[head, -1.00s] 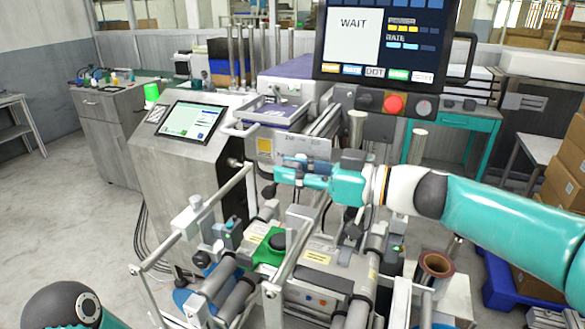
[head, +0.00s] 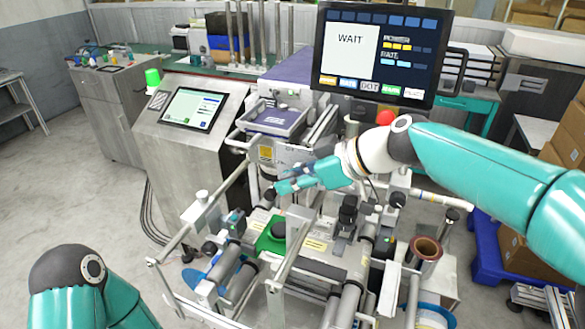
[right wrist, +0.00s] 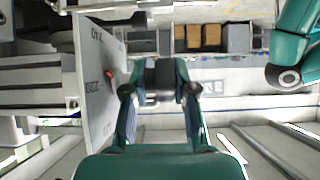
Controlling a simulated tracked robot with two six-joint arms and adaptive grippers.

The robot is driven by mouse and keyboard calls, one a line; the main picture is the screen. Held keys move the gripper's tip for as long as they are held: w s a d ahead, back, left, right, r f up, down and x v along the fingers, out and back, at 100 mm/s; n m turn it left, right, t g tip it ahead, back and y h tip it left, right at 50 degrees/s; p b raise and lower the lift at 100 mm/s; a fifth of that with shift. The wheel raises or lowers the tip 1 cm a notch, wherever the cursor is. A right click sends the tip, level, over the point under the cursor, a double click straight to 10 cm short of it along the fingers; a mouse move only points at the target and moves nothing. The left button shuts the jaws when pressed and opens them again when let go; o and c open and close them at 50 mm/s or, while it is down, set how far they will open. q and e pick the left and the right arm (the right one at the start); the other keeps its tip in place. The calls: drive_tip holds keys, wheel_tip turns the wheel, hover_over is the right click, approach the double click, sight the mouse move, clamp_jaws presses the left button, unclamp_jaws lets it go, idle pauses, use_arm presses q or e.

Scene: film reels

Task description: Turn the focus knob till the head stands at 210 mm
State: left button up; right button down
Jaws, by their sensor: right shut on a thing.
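The fingers largely cover the knob in the head view. A pale scale plate (right wrist: 97,85) with a red mark (right wrist: 110,73) stands just left of the fingers; its figures are too slanted to read. My left gripper is out of view; only its arm shows at bottom left.
The monitor (head: 345,65) above reads WAIT. A red button (head: 386,117) sits under it, behind my right arm.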

drive_tip(key=shift+s+a+r, duration=0.1)
drive_tip(key=shift+a+r, duration=0.05)
drive_tip(key=shift+r, duration=0.15)
drive_tip(key=c, duration=1.2)
unclamp_jaws()
drive_tip(key=shift+o, duration=0.4)
drive_tip(key=shift+s+a, duration=0.1)
drive_tip(key=shift+s, duration=0.1)
drive_tip(key=shift+w+f, duration=0.1)
drive_tip(key=shift+w, duration=0.05)
drive_tip(key=v, duration=1.2)
